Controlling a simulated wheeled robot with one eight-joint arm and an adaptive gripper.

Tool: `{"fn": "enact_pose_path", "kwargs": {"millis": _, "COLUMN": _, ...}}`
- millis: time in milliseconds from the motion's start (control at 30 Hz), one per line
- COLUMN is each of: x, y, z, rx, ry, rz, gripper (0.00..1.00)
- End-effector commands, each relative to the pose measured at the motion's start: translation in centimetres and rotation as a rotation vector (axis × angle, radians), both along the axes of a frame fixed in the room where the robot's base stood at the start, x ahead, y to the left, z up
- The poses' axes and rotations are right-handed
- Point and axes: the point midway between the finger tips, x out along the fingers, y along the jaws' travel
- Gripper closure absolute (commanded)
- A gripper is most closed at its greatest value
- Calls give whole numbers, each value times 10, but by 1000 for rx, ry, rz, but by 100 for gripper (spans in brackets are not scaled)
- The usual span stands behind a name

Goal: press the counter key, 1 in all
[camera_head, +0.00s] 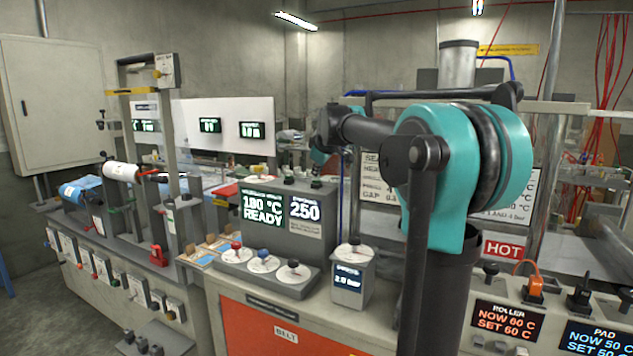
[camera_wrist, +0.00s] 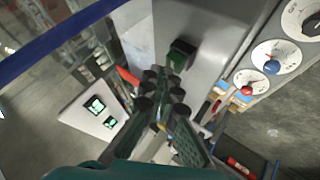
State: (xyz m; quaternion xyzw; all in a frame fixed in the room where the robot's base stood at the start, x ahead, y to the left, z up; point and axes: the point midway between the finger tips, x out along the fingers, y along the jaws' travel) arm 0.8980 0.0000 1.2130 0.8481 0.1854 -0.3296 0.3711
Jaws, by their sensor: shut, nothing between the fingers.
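The grey control box (camera_head: 292,228) stands on the bench with lit displays reading 180 °C READY and 250. Several small dark green keys sit on its top; one is the key at its right end (camera_head: 316,182). In the wrist view a dark green key (camera_wrist: 181,54) stands on a grey surface just beyond my fingertips. I cannot tell from its look whether it is the counter key. My gripper (camera_wrist: 163,88) is shut and empty, apart from that key in the picture. In the head view the arm reaches over behind the box, and the fingertips are not clear.
Three round dials (camera_head: 264,263) sit on a panel before the box. A smaller dial unit (camera_head: 352,274) stands to their right. A HOT sign (camera_head: 503,249) and a ROLLER display (camera_head: 507,318) are at right. A tall frame and white panel (camera_head: 232,122) stand at left.

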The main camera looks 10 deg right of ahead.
Motion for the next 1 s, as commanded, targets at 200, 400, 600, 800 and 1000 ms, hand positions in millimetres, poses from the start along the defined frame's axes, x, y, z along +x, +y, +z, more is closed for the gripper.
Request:
{"fn": "enact_pose_path", "kwargs": {"millis": 200, "x": 0, "y": 0, "z": -1, "rx": 0, "ry": 0, "rz": 0, "gripper": 100}}
{"fn": "enact_pose_path", "kwargs": {"millis": 400, "x": 0, "y": 0, "z": -3, "rx": 0, "ry": 0, "rz": 0, "gripper": 100}}
{"fn": "enact_pose_path", "kwargs": {"millis": 600, "x": 0, "y": 0, "z": -5, "rx": 0, "ry": 0, "rz": 0, "gripper": 100}}
{"fn": "enact_pose_path", "kwargs": {"millis": 800, "x": 0, "y": 0, "z": -8, "rx": 0, "ry": 0, "rz": 0, "gripper": 100}}
{"fn": "enact_pose_path", "kwargs": {"millis": 1000, "x": 0, "y": 0, "z": -10, "rx": 0, "ry": 0, "rz": 0, "gripper": 100}}
